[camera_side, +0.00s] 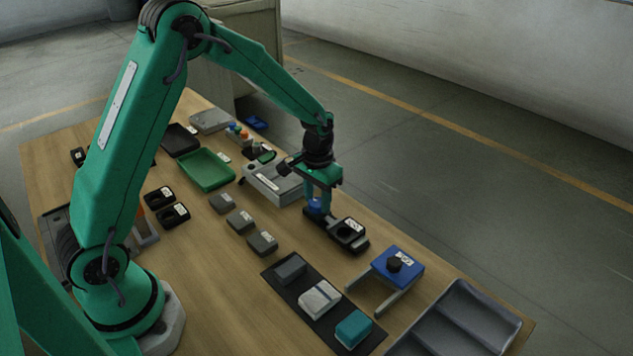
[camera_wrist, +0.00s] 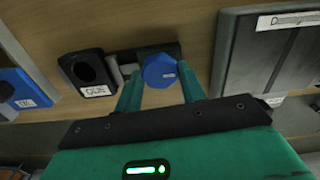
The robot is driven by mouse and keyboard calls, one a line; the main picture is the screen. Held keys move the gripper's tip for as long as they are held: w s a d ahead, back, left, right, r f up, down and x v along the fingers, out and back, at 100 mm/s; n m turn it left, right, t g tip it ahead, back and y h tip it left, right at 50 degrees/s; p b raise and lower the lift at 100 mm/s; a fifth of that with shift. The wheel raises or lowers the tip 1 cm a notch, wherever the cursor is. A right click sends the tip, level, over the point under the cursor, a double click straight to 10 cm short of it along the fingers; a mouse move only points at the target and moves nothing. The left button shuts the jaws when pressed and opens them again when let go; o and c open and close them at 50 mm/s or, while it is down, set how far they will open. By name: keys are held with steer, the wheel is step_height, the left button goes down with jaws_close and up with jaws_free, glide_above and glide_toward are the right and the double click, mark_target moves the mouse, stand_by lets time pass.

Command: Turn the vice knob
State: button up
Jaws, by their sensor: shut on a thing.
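In the wrist view the knob (camera_wrist: 159,70) is a faceted blue disc with a small pale mark. My gripper (camera_side: 319,204) reaches down over it, and in the wrist view its two green fingers (camera_wrist: 160,88) stand either side of the knob, shut on it. A black block with a round hole and a white label (camera_side: 348,232) adjoins the base; it also shows in the wrist view (camera_wrist: 86,74). Whether it belongs to the vice is unclear.
A grey labelled box (camera_side: 272,184) stands close behind the knob. A blue block with a black knob (camera_side: 398,266) stands to the right. A dark mat (camera_side: 294,292) with several blocks and a grey tray (camera_side: 455,322) lie nearer. Bare wood lies left of the knob.

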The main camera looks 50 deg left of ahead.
mark_target(317, 202)
steer(key=m, duration=0.5)
steer(key=shift+m, duration=0.4)
steer(key=m, duration=0.5)
steer(key=shift+s, duration=0.1)
steer(key=shift+m, duration=0.3)
steer(key=o, duration=1)
steer(key=shift+c, duration=0.2)
steer(key=shift+r, duration=3.85)
